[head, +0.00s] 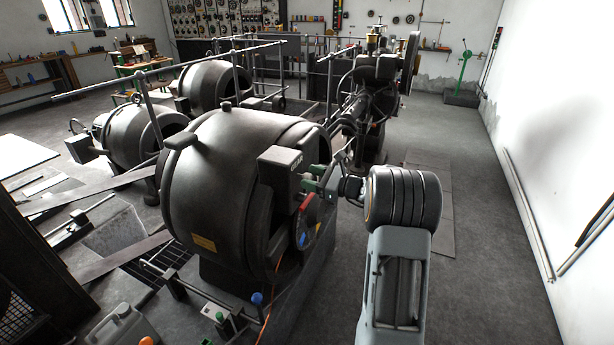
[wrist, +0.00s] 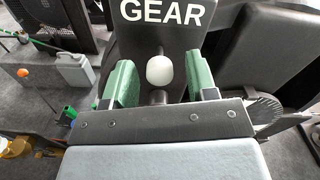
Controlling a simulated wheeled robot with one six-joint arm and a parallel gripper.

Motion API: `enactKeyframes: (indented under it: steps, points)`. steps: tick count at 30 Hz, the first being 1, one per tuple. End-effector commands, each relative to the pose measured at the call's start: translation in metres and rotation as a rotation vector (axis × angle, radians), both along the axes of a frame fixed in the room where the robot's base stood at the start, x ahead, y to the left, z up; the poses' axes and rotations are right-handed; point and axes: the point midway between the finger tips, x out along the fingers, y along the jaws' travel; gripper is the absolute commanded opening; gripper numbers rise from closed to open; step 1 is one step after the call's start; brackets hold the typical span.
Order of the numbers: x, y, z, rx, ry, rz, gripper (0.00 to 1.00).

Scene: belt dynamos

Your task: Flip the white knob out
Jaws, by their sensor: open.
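The white knob (wrist: 160,70) shows in the wrist view on the front of a dark box labelled "GEAR". A dark round stub shows just below it. My gripper (wrist: 161,80) is open, with one green-padded finger on each side of the knob and a visible gap on both sides. In the head view the GEAR box (head: 283,168) sits on the right end of the large dark dynamo (head: 225,165). My gripper (head: 312,186) is at the front of that box there, and the knob cannot be made out in that view.
Below the box are a red handle (head: 307,201) and a blue knob (head: 302,239). Metal railings (head: 150,110) run around the dynamos. A grey jerrycan (head: 122,325) stands on the floor at lower left.

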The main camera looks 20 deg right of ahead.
Motion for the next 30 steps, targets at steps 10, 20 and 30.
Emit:
enactKeyframes:
  steps: [10, 20, 30]
  points:
    - [0.0134, 0.0130, -0.0003, 0.001, 0.001, 0.001, 0.52]
    - [0.0134, 0.0130, -0.0003, 0.000, 0.000, 0.001, 0.43]
    - [0.0132, 0.0127, -0.0002, 0.000, 0.000, 0.001, 0.10]
